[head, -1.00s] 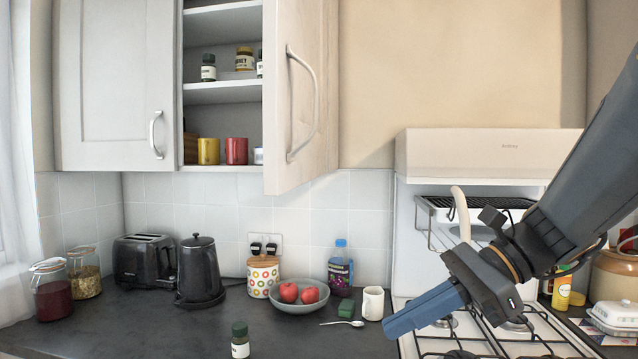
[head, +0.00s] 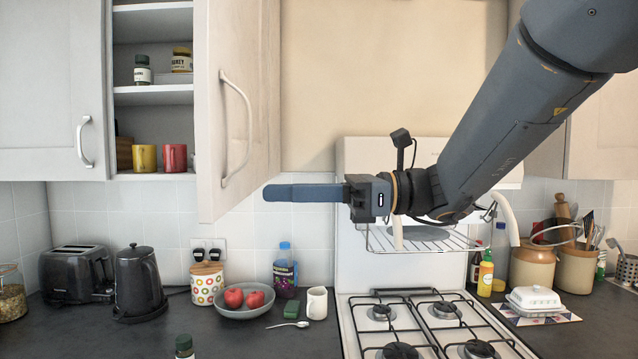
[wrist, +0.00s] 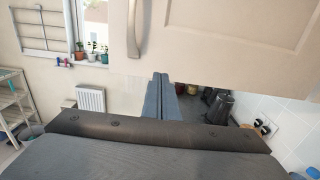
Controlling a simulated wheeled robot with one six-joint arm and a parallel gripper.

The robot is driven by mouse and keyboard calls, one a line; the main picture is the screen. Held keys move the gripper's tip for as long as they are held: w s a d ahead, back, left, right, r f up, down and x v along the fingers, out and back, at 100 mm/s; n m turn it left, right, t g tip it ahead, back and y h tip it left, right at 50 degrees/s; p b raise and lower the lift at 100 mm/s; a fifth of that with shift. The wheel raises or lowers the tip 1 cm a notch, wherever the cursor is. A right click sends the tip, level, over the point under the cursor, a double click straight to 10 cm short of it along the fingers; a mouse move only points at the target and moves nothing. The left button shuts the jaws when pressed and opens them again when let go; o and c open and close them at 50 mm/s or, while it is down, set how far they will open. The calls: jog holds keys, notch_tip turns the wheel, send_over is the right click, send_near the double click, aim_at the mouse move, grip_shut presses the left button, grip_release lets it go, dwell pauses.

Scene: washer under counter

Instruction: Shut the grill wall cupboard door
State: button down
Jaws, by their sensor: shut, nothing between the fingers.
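The grill wall cupboard door (head: 238,110) is cream with a long curved handle (head: 236,130). It stands open, swung out from the cupboard (head: 152,55), whose shelves hold jars and mugs. My gripper (head: 266,193) is shut and empty, pointing left. In the head view its tips are just right of the door's lower part; I cannot tell whether they touch it. In the wrist view the shut fingers (wrist: 160,80) lie just below the door's lower edge, with the door panel (wrist: 220,40) and handle (wrist: 133,30) above them.
A closed cupboard door (head: 50,90) is at the left. The hob (head: 420,320) and grill rack (head: 425,238) are below my arm. A kettle (head: 138,285), fruit bowl (head: 245,305) and bottle (head: 285,270) stand on the counter below. The wall right of the door is bare.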

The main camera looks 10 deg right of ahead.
aim_at(235, 194)
jog(key=a+p, duration=0.1)
jog(key=a, duration=0.3)
jog(key=shift+w, duration=0.1)
jog(key=shift+a, duration=0.15)
jog(key=shift+w, duration=0.1)
